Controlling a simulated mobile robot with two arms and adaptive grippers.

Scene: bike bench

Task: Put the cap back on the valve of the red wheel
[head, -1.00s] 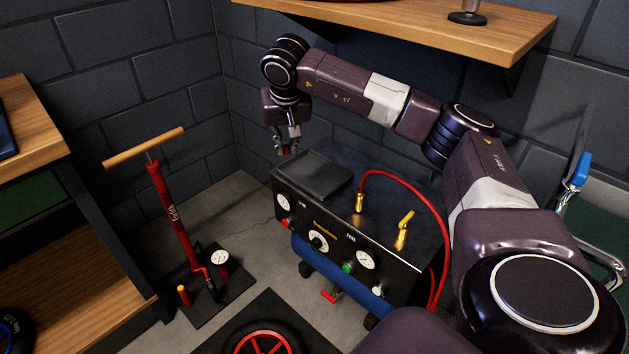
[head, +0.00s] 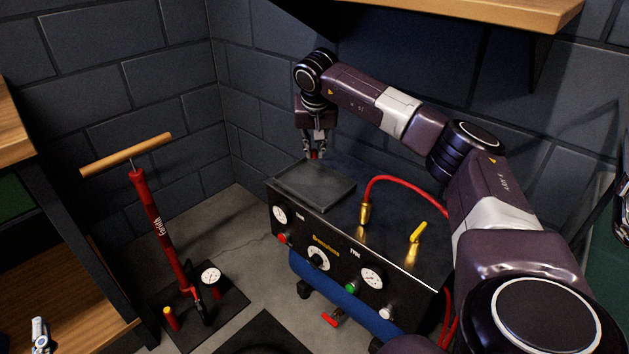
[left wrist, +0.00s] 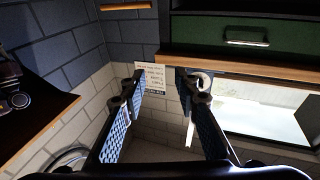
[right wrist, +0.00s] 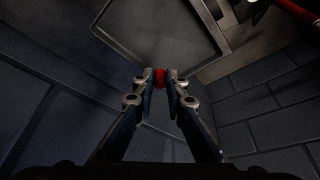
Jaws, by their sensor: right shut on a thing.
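My right gripper (head: 315,156) is shut on a small red cap (right wrist: 160,77), which shows between its fingertips in the right wrist view. In the head view it points down at the back edge of the black tray (head: 303,193) on top of the compressor. I cannot tell whether the cap touches anything below. My left gripper (left wrist: 165,80) is open and empty in the left wrist view. The red wheel's rim and its valve are not seen now; only a dark mat (head: 272,327) shows at the bottom of the head view.
A red floor pump (head: 160,220) stands at left beside the wooden bench. A wooden shelf (head: 470,12) overhangs the back wall.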

